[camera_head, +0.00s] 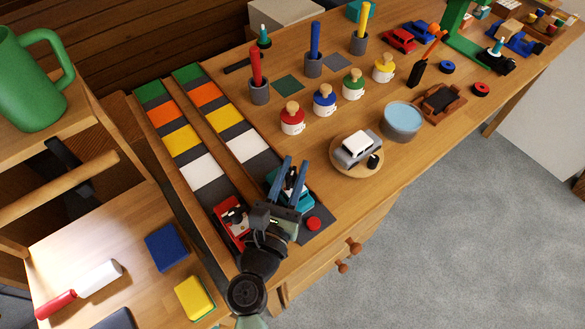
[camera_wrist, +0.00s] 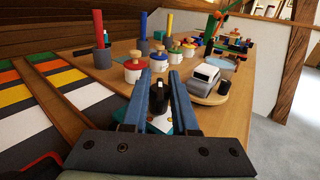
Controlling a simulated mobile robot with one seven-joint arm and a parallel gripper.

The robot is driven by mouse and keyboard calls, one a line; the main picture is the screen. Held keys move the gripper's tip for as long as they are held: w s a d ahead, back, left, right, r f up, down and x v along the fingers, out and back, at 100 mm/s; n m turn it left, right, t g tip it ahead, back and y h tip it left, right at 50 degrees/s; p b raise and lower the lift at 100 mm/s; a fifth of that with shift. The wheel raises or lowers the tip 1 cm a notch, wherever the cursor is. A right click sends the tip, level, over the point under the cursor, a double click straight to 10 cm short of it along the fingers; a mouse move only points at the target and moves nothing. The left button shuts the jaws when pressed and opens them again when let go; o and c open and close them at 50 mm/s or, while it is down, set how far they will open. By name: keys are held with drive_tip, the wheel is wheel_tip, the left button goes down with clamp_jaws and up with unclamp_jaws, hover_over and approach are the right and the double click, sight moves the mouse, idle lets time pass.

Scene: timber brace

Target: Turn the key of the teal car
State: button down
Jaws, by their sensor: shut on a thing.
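The teal car (camera_head: 306,199) stands at the near end of the right striped lane, largely hidden under my gripper (camera_head: 295,163). It also shows in the wrist view (camera_wrist: 163,121) as a teal patch between the blue fingers. A black upright key (camera_wrist: 158,96) rises from the car between the fingers of my gripper (camera_wrist: 158,74). The fingers are closed in on both sides of the key, shut on it. The exact contact and the key's turn angle are hard to see.
A red car (camera_head: 233,219) is left of the teal car in the neighbouring lane. A red button (camera_head: 313,223) lies to the right. A silver car (camera_head: 357,148) sits on a round wooden plate (camera_head: 345,170). Knobbed pots, including a red one (camera_head: 292,121), stand behind.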

drive_tip(key=shift+m+g+h, duration=0.4)
drive_tip(key=shift+m+h, duration=0.2)
drive_tip(key=shift+h, duration=0.3)
drive_tip(key=c, duration=0.7)
unclamp_jaws()
drive_tip(key=shift+c, duration=0.2)
drive_tip(key=shift+s, duration=0.1)
drive_tip(key=b+v, duration=0.2)
drive_tip(key=v, duration=1)
drive_tip(key=shift+s+a, duration=0.15)
drive_tip(key=shift+s, duration=0.25)
drive_tip(key=shift+o, duration=0.2)
